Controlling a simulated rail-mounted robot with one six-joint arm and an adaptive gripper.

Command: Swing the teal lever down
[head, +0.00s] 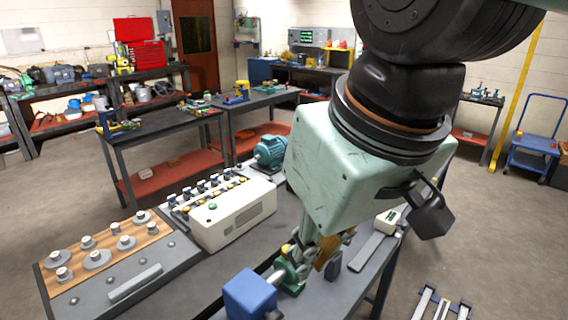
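My gripper (303,262) hangs from its pale green body over the front bench, fingers pointing down. Its fingers overlap a small assembly with a green flange-like part (291,281), a silver shaft and a blue block (250,295). I cannot make out a teal lever clearly; it may be among the green parts at the fingertips or hidden behind my gripper. Whether the fingers touch anything, and whether they are open or shut, does not show. A teal motor (270,152) stands farther back on the bench, left of my gripper body.
A cream control box (232,215) with several small switches stands left of my gripper. A board with several metal discs (97,259) lies farther left. A small cream device (388,221) is at right on the bench. Open floor (480,235) lies beyond the bench's right edge.

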